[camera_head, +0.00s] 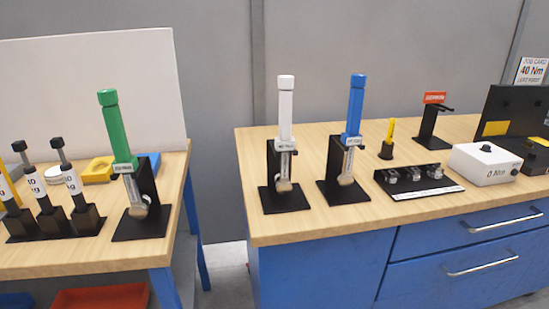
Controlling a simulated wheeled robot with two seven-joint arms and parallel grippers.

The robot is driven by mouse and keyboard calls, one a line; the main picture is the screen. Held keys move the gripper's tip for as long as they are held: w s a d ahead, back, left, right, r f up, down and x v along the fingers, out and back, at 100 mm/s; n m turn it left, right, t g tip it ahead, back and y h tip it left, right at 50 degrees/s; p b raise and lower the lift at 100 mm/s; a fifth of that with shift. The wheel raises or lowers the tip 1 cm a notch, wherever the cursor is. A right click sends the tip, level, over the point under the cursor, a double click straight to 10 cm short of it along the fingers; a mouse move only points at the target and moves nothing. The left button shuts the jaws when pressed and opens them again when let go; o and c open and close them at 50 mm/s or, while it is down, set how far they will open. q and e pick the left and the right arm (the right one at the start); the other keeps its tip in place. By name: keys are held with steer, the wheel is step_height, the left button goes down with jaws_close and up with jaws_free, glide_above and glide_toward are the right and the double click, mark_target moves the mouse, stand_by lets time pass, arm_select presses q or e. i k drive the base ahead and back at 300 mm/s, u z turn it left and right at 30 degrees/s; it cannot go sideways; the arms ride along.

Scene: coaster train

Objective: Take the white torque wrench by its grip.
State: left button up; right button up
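The white torque wrench (286,110) stands upright in a black stand (285,198) near the left end of the right-hand bench. Its white grip points up and its head is low in the stand. A small label plate sits across it below the grip. Nothing touches the grip. Neither of my grippers is in view.
A blue wrench (356,105) stands close on the right, and a green wrench (116,128) stands on the left bench (90,256). A gap separates that bench from the right bench (330,229). A black socket tray (418,181) and white box (485,164) lie further right.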

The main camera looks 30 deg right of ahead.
mark_target(286, 142)
steer(key=u, duration=0.95)
steer(key=k, duration=1.25)
steer(key=u, duration=0.75)
steer(key=i, duration=1.3)
steer(key=z, duration=1.45)
steer(key=i, duration=0.95)
steer(key=z, duration=1.05)
steer(key=i, duration=0.35)
steer(key=u, duration=0.1)
